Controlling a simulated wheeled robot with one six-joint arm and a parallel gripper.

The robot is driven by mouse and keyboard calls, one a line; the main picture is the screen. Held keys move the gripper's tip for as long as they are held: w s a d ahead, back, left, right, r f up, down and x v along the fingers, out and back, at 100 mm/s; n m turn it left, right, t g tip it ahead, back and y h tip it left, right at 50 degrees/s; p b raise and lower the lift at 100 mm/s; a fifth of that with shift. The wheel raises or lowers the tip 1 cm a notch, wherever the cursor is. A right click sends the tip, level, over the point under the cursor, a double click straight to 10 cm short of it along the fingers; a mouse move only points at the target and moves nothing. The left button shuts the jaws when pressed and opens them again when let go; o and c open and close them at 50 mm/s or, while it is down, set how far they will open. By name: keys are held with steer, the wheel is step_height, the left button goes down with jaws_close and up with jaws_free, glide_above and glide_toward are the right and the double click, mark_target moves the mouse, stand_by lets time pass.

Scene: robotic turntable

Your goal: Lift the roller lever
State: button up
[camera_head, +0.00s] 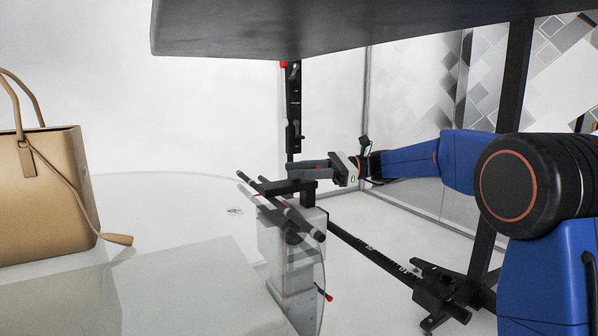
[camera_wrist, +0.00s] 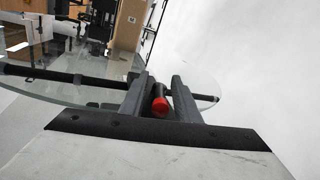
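The roller lever is a dark bar with a red end (camera_wrist: 160,106). In the wrist view the red end points at the camera and lies between the two fingers of my gripper (camera_wrist: 162,80). The fingers are apart, with a narrow gap showing beside the lever, and I see no firm grip on it. In the head view my gripper (camera_head: 304,168) reaches in from the right, level, above the turntable's roller assembly (camera_head: 290,207) with its dark and light rods.
The round glass turntable (camera_head: 165,182) fills the left, with a tan handbag (camera_head: 45,195) on it. A black post (camera_head: 294,110) stands behind my gripper. A dark panel (camera_head: 350,25) hangs overhead. A black floor rail (camera_head: 385,262) runs to the lower right.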

jaws_close()
steer(key=shift+g, duration=0.3)
steer(key=shift+w+n+g+h, duration=0.15)
steer(key=shift+n+g+h, duration=0.75)
steer(key=shift+n+g, duration=0.85)
jaws_free()
